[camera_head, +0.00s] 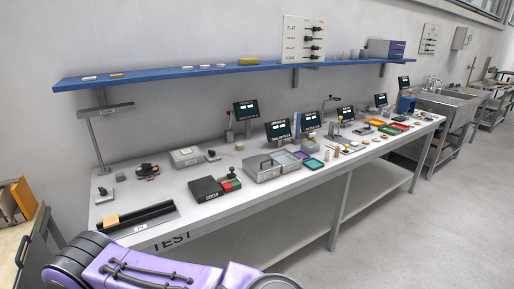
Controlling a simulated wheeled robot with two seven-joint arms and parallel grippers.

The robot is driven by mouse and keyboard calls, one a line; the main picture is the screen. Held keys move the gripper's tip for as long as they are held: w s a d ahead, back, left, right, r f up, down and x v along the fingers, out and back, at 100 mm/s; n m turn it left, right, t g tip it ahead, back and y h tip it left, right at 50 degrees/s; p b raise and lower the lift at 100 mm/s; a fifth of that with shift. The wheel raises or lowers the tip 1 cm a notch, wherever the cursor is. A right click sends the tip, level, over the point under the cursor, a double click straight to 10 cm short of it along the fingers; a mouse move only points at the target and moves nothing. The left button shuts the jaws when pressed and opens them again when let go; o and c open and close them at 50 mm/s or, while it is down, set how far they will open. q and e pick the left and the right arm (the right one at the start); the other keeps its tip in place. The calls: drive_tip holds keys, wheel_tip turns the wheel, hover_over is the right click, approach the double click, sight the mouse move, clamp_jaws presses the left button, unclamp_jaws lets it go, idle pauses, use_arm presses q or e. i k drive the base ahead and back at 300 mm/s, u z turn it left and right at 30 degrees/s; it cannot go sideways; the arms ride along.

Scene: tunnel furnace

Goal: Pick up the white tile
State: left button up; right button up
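Several small flat pieces lie on the long blue wall shelf (150,77). A whitish piece (89,78) is at the shelf's left end, and an orange-and-white piece (117,75) is beside it. More pale pieces, one of them near the middle (204,66), lie further right. They are too small to tell which is the white tile. Neither of my grippers is in view. Purple parts of my own body fill the bottom left.
A long white workbench (227,210) marked TEST stands below the shelf. It holds a black-railed fixture (140,222), a grey metal box (262,168), small screens (278,131) and coloured trays. A lamp stand (95,140) rises at left. Grey floor (400,235) is clear at right.

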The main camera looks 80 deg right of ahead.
sight(185, 152)
drive_tip(key=z, duration=2.35)
